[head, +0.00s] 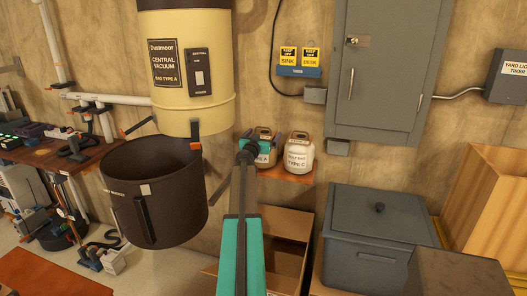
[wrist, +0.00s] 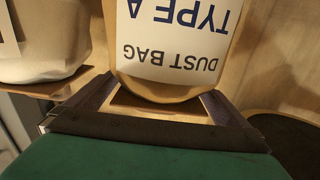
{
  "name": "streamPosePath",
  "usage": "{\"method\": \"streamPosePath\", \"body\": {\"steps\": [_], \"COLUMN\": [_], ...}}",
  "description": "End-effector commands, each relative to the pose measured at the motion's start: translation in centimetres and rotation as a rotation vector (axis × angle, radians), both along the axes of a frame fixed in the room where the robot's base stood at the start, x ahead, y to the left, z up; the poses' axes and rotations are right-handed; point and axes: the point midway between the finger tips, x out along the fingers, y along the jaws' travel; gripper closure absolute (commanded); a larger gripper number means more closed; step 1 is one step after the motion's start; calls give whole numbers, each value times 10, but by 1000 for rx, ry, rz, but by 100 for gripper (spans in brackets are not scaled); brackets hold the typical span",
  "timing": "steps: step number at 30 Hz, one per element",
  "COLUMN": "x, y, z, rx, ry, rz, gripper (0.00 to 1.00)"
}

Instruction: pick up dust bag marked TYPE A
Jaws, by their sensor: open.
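The dust bag marked TYPE A (wrist: 172,45) is a tan bag with a white label, its lettering upside down in the wrist view. In the head view its top (head: 265,134) shows on a small wooden shelf (head: 285,174), the rest largely hidden behind my arm. My gripper (wrist: 158,103) is open, with one finger on each side of the bag's near end in the wrist view. I cannot tell whether the fingers touch it. In the head view my gripper (head: 247,154) is at the shelf's left part.
A second pale bag marked TYPE C (head: 299,156) stands close to the right on the shelf; it also shows in the wrist view (wrist: 45,40). A dark open bin (head: 155,195) hangs at left under the cream vacuum (head: 195,105). Cardboard boxes (head: 290,225) and a grey chest (head: 375,235) stand below.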

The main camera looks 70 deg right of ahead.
Motion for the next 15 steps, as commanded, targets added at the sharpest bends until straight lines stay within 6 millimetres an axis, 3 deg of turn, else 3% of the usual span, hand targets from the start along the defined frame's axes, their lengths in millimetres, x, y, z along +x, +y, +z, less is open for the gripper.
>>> {"method": "streamPosePath", "body": {"steps": [6, 15], "x": [2, 1], "y": [-19, -24], "z": [0, 0], "rx": [0, 0], "ry": [0, 0], "rz": [0, 0], "gripper": [0, 0]}}
